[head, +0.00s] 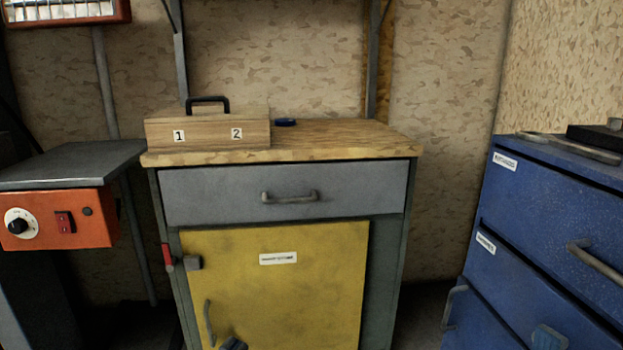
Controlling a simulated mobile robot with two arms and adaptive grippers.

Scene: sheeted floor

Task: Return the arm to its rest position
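Neither of my grippers can be made out in the head view. A small dark piece (233,343) shows at the bottom edge in front of the yellow door; I cannot tell what it is. The workbench cabinet (285,195) stands in the middle, with a grey drawer and a yellow door (275,290), both looking shut. A wooden box (207,130) with a black handle and labels 1 and 2 sits on its wooden top, at the left. A small blue round object (285,122) lies to the right of the box.
An orange control box (58,219) with a knob and red switch hangs under a grey top (75,163) at left. A blue drawer cabinet (545,215) stands at right with tools on top. The right part of the wooden top is clear.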

